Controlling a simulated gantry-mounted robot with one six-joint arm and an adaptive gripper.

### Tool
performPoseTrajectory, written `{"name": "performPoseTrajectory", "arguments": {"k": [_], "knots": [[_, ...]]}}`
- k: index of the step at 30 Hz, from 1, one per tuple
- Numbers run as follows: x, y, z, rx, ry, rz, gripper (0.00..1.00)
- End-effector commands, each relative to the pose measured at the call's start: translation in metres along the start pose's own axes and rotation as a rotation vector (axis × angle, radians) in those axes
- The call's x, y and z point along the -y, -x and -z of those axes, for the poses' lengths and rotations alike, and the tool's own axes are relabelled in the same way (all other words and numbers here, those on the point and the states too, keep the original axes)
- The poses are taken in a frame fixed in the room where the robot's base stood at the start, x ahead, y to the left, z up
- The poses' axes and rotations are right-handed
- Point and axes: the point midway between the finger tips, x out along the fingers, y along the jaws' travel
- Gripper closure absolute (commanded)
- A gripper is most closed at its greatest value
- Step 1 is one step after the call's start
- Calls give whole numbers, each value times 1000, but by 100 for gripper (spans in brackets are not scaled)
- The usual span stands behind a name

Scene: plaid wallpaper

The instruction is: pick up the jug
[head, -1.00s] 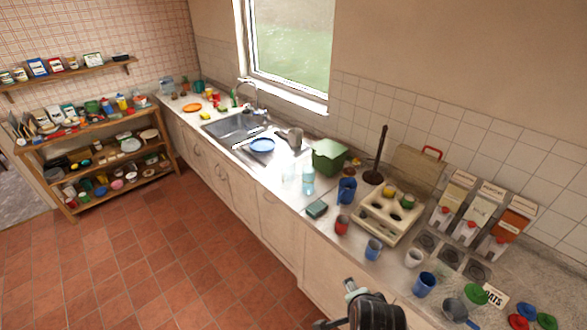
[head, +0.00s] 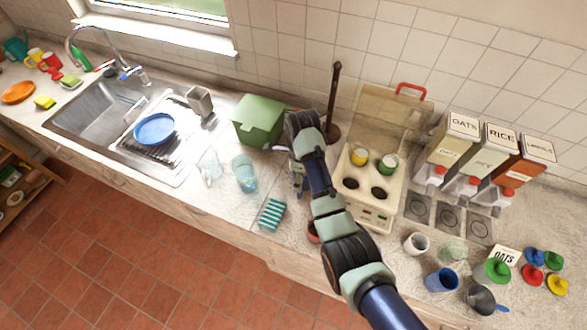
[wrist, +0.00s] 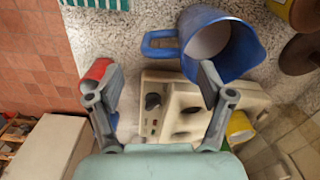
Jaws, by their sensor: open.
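The blue jug (wrist: 222,45) shows at the top of the wrist view, its mouth facing the camera and its loop handle (wrist: 160,44) pointing left. My gripper (wrist: 160,75) is open and empty, with its fingers spread on either side of the handle's line. The right fingertip overlaps the jug's lower edge in the picture; I cannot tell whether they touch. The left finger overlaps a red cup (wrist: 97,70). In the head view my arm hides nearly all of the jug, and my fingers are mostly hidden too.
A cream toy stove (head: 372,205) with yellow and green cups stands right of my arm. A dark plunger-like stick (head: 334,95) stands behind.

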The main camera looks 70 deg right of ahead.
Motion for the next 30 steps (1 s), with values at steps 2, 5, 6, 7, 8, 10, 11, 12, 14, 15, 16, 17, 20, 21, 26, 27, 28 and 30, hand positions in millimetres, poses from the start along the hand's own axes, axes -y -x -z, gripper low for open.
{"name": "performPoseTrajectory", "arguments": {"k": [2,5,6,7,8,10,11,12,14,15,16,17,20,21,26,27,28,30], "knots": [[-1,-12,0,-1,1,-2,20],[-1,-21,0,-1,2,-1,20],[-1,-21,0,0,2,0,20],[-1,-22,0,0,3,0,20],[-1,-25,0,0,3,0,20],[-3,-35,1,-1,3,-2,20],[-4,-41,1,-1,3,-2,20],[-4,-49,2,-1,3,-3,20],[-4,-60,2,-1,3,-2,20],[-4,-65,2,0,4,-1,20],[-4,-68,2,-1,4,-1,20],[-4,-70,2,0,4,-1,20],[-4,-73,2,1,4,1,20],[-4,-72,2,1,4,2,20],[-4,-72,2,1,4,1,30],[-4,-72,2,1,4,1,37],[-4,-72,2,1,4,1,42],[-4,-72,2,1,4,1,53]]}}
